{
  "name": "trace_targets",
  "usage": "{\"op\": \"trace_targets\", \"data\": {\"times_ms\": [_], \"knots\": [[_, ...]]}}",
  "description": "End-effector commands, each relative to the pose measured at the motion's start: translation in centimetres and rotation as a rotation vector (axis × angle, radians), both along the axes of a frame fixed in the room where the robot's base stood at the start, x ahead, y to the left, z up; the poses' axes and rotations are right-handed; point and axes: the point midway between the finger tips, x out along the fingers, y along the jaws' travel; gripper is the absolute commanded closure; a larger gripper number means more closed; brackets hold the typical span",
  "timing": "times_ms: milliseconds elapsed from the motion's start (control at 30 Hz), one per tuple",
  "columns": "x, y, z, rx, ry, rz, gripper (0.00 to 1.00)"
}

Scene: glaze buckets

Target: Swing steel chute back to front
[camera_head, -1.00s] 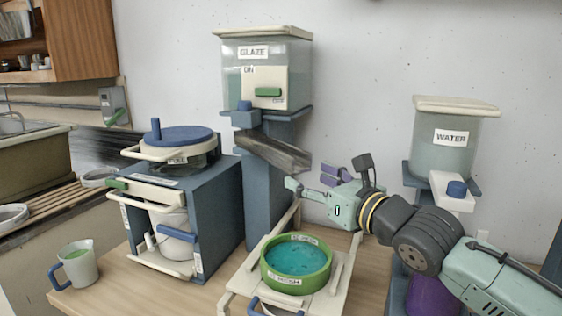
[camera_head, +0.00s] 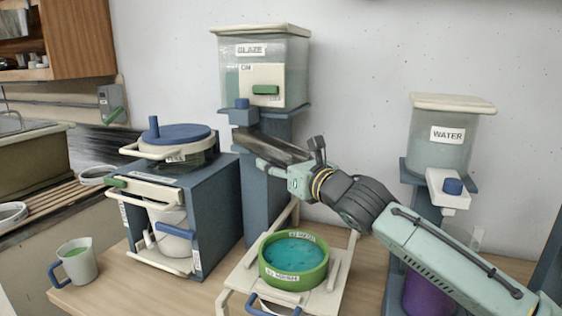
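The dark steel chute (camera_head: 272,147) hangs under the glaze dispenser (camera_head: 275,72) and slopes down to the right over the stand. My gripper (camera_head: 272,167) is at the chute's lower right end, with one pale green finger along its lower edge. The other finger is not clearly visible, and I cannot tell whether the gripper grasps the chute or only touches it.
A green bucket (camera_head: 267,274) of teal glaze stands on a cream tray (camera_head: 327,301) below the chute. A blue cabinet (camera_head: 226,200) with a lidded pot stands left. The water dispenser (camera_head: 440,142) and a purple container (camera_head: 425,296) are right, near my arm.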

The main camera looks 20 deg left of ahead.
Motion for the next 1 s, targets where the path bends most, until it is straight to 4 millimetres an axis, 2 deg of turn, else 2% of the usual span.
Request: {"op": "trace_targets", "data": {"times_ms": [67, 1000], "knots": [[-0.01, -0.02, 0.0, 0.0, 0.0, 0.0, 0.38], [-0.02, -0.04, 0.02, -0.001, -0.001, 0.0, 1.0]]}}
